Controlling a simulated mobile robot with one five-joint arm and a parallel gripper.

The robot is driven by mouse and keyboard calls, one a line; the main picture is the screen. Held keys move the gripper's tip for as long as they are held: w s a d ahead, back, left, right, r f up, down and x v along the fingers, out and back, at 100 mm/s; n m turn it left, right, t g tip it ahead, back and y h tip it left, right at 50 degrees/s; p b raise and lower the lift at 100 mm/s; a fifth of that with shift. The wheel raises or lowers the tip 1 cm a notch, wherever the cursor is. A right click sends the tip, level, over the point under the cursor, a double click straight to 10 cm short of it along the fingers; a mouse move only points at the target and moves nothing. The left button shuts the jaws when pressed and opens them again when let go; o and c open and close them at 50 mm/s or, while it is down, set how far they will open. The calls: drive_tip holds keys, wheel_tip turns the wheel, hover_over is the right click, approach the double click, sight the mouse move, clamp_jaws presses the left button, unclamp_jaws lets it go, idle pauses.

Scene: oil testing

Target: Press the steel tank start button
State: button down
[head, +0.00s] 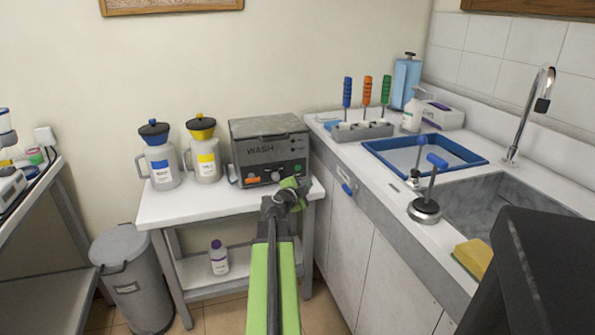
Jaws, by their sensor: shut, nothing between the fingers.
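The steel tank (272,143) is a grey metal box marked WASH, standing on the white table against the wall. Its front panel has an orange patch (253,180) at lower left and a round dark knob near the middle. Which of these is the start button I cannot tell for certain. My gripper (296,187), green and dark, is shut and empty. In the picture it overlaps the lower right of the tank's front and hides part of that panel. Whether it touches the tank cannot be told.
Two white jugs, blue-topped (161,163) and yellow-topped (206,157), stand left of the tank. The counter (355,150) at right holds a tool rack (362,131), a blue tray (385,160) and a sink (490,205). A grey bin (140,285) stands at lower left.

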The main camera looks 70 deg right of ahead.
sight(298, 168)
drive_tip(key=w+d, duration=0.1)
drive_tip(key=d, duration=0.1)
drive_tip(key=w+d, duration=0.4)
drive_tip(key=shift+w+d, duration=0.25)
drive_tip(key=shift+d, duration=0.1)
drive_tip(key=shift+w+d, duration=0.15)
idle(1.7)
drive_tip(key=shift+w+d, duration=0.2)
drive_tip(key=shift+w+d, duration=0.3)
drive_tip(key=shift+d, duration=0.1)
idle(0.9)
drive_tip(key=shift+a, duration=0.1)
drive_tip(key=shift+s+a, duration=0.6)
drive_tip(key=shift+a, duration=0.05)
idle(0.3)
